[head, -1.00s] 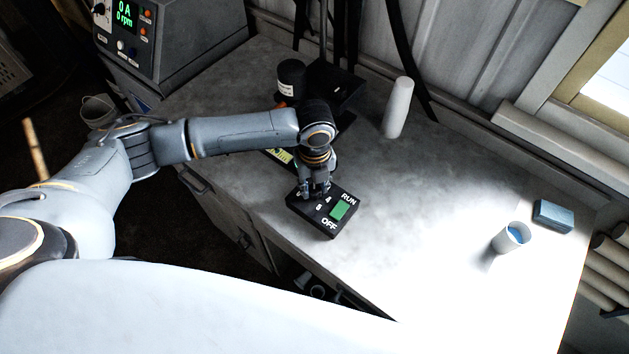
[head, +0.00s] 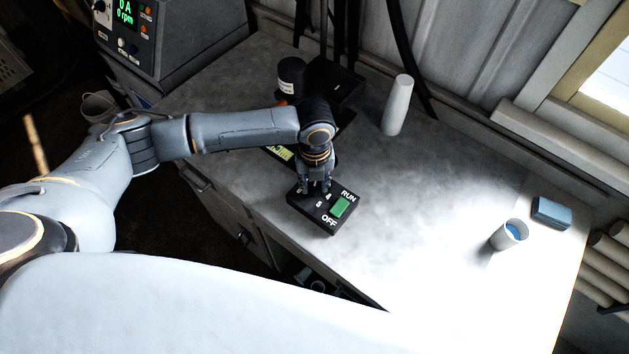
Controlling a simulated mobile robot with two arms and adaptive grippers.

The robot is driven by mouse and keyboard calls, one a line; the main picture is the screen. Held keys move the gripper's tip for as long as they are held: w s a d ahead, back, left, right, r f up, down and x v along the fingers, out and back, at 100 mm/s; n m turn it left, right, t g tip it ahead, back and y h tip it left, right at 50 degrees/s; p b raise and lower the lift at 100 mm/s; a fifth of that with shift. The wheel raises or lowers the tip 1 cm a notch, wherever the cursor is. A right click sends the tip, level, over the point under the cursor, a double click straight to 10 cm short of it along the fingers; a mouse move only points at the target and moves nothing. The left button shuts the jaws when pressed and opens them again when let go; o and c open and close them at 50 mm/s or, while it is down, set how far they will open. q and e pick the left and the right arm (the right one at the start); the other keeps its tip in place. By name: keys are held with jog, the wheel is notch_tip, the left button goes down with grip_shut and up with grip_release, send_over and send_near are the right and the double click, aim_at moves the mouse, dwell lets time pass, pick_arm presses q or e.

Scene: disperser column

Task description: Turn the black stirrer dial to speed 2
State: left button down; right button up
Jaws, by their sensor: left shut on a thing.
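A black control box (head: 322,222) lies on the grey worktop, with a green RUN/OFF switch (head: 341,207) on its right side and white numbers on its left part. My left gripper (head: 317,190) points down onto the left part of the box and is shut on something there. It covers that spot, so the black stirrer dial is hidden, and I cannot read its setting. The numbers 4 and 5 show beside the fingers. My right gripper is not in view.
Behind my left wrist stand a dark jar (head: 291,75) and a black stand. A white cylinder (head: 397,105) stands behind the box. A cup (head: 510,235) and a blue block (head: 551,212) are at the right. The worktop between is clear.

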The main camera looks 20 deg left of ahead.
aim_at(315, 187)
pick_arm(q)
jog(key=c, duration=1)
grip_release()
jog(key=shift+o, duration=0.2)
jog(key=shift+r, duration=0.3)
notch_tip(315, 187, up, 12)
jog(key=shift+f, duration=0.25)
